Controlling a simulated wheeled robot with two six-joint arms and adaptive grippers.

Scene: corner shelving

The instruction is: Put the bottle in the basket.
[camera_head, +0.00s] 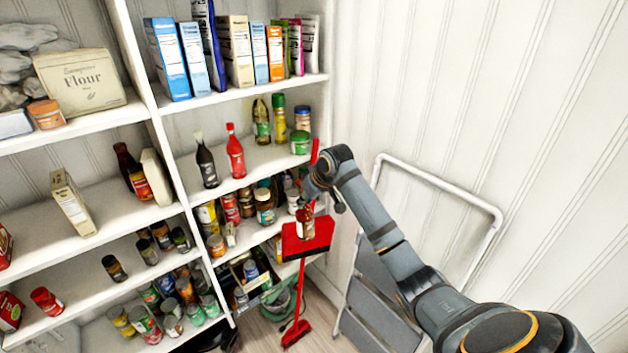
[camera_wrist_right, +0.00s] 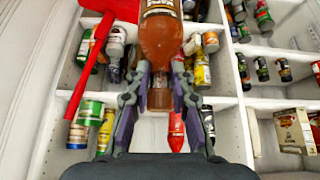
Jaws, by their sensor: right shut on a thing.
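My right gripper (camera_head: 311,197) hangs in front of the shelving at the right side. It is shut on a brown bottle (camera_head: 306,222) with a pale label, which hangs below the gripper in front of the red dustpan. In the right wrist view the bottle (camera_wrist_right: 162,38) sits between the two fingers of my right gripper (camera_wrist_right: 160,90), and its far end is cut off by the top edge. A greenish container (camera_head: 283,301), possibly the basket, stands low by the shelf's right end, partly hidden by the red handle. My left gripper is not in view.
A red dustpan (camera_head: 307,238) with a long handle stands close behind the bottle. White shelves (camera_head: 262,160) full of jars, bottles and boxes lie to the left. A folded grey step ladder (camera_head: 375,300) leans on the wall at the right. Some floor (camera_head: 325,318) is bare between them.

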